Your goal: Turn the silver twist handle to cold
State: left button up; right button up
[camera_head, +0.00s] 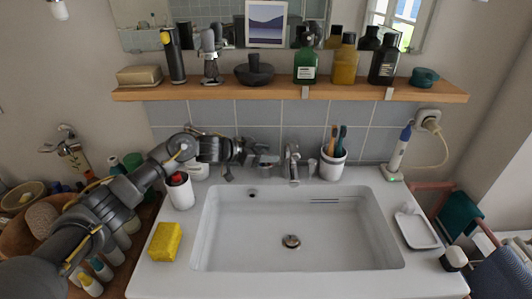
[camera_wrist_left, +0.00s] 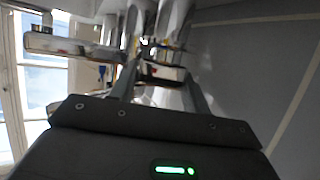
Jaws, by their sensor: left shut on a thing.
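The silver tap (camera_head: 291,162) stands at the back edge of the white basin (camera_head: 197,230). The silver twist handle (camera_head: 265,161) is just left of the spout and partly hidden by my left gripper (camera_head: 249,157). The left arm reaches in from the left, over the basin's back left corner. The left gripper is shut on the handle. In the left wrist view, metal tap parts (camera_wrist_left: 172,22) show beyond the fingers, and the grip itself is dark and cluttered. I cannot tell the handle's exact angle. My right gripper is not in view.
A red-capped white bottle (camera_head: 180,190) stands below my left forearm, with a yellow sponge (camera_head: 165,241) in front. A toothbrush cup (camera_head: 333,162) stands right of the tap. A wooden shelf (camera_head: 215,93) with bottles runs above. The basin's inside is empty.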

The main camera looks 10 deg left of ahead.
pick_arm(q)
jog(key=o, duration=0.6)
jog(key=shift+o, duration=0.6)
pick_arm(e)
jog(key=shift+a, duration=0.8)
pick_arm(q)
jog(key=shift+a, duration=0.1)
jog(key=shift+s+a+r, duration=0.1)
jog(key=shift+s+a, duration=0.15)
jog(key=v, duration=0.6)
jog(key=shift+s+a+b, duration=0.2)
jog(key=shift+a+b, duration=0.05)
jog(key=shift+b, duration=0.2)
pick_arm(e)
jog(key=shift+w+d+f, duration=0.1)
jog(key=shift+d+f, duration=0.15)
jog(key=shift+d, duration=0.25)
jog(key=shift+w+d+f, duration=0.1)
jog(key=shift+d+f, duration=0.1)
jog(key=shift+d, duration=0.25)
